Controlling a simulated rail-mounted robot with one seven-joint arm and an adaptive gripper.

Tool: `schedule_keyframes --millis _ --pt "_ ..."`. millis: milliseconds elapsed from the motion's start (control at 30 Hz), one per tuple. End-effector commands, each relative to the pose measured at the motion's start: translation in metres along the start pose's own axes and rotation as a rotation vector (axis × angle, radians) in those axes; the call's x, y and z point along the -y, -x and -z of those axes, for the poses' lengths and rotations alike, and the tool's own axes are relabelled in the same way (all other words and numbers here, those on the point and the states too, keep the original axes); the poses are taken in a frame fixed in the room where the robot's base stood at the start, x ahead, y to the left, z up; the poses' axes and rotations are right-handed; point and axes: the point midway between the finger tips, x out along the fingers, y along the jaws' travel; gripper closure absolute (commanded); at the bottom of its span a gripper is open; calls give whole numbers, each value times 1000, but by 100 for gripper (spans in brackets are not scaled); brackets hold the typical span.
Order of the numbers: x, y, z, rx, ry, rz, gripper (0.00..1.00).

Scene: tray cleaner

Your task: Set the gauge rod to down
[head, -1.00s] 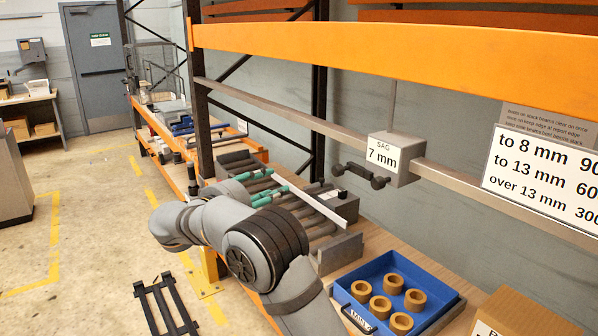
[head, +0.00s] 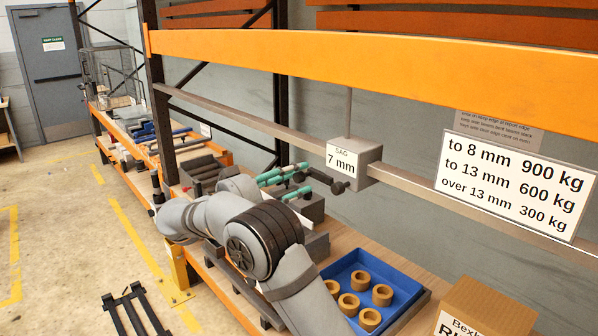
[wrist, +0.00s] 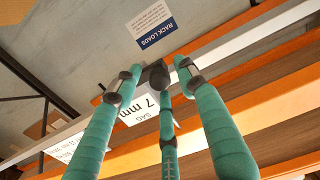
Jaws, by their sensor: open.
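The grey gauge box (head: 366,160) with its "SAG 7 mm" label sits on the metal rail below the orange beam. A thin vertical line (head: 348,112) rises above the box to the beam; I cannot tell surely whether it is the rod or a wall seam. A dark handle (head: 340,187) shows at the box's lower front; fingers hide its left part. My gripper (head: 311,178) is open, its teal fingers at the handle. In the wrist view, a dark knob (wrist: 155,73) appears between the spread fingertips of my gripper (wrist: 158,84); contact is unclear.
The metal rail (head: 410,187) and orange beam (head: 390,65) run across above the shelf. A load sign (head: 512,185) hangs at the right. A blue tray (head: 402,292) with several tan rings and a cardboard box (head: 490,312) stand below. Grey blocks lie behind my arm.

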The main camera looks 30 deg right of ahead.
Motion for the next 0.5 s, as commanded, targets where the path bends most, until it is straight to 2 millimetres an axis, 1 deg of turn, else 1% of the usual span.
schedule_keyframes --millis 100,200,433,500 --pt "0 -10 1 0 0 0 60" --pt "0 -14 0 0 1 1 60" --pt "0 -15 0 0 0 2 60" --pt "0 -15 0 0 0 1 63"
